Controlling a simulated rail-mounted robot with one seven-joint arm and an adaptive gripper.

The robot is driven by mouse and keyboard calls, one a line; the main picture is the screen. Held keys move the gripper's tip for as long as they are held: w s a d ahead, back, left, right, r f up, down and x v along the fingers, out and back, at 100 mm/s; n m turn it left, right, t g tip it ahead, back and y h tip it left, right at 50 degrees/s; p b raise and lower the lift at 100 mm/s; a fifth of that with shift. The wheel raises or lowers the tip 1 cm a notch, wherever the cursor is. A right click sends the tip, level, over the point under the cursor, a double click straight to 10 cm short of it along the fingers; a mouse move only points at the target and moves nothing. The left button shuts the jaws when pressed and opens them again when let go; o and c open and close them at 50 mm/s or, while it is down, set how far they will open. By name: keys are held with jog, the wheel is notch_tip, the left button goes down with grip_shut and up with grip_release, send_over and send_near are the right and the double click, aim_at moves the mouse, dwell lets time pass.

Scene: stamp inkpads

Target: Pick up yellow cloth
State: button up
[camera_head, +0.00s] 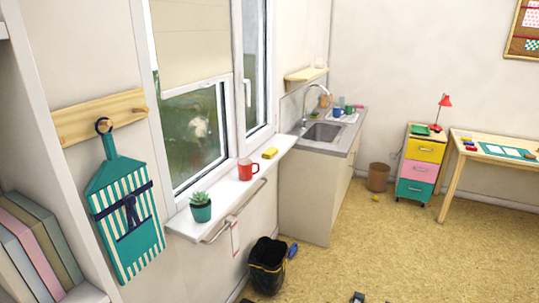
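A small yellow block-like item (270,153), possibly the folded yellow cloth, lies on the white windowsill to the right of a red mug. A small yellow thing (375,198) lies on the floor by the brown waste basket; it is too small to tell what it is. Small dark grey parts at the bottom edge may be the tips of my gripper (370,299), mostly cut off by the frame. They are far from both yellow things. I cannot tell whether the gripper is open or holds anything.
The windowsill (222,201) also holds a red mug (248,170) and a potted plant (200,207). A black bin (267,266) stands below it. The sink counter (337,143), brown basket (378,176), drawer unit (421,165) and desk (497,142) stand beyond. The right floor is clear.

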jog(key=o, duration=1.1)
jog(key=shift+c, duration=0.2)
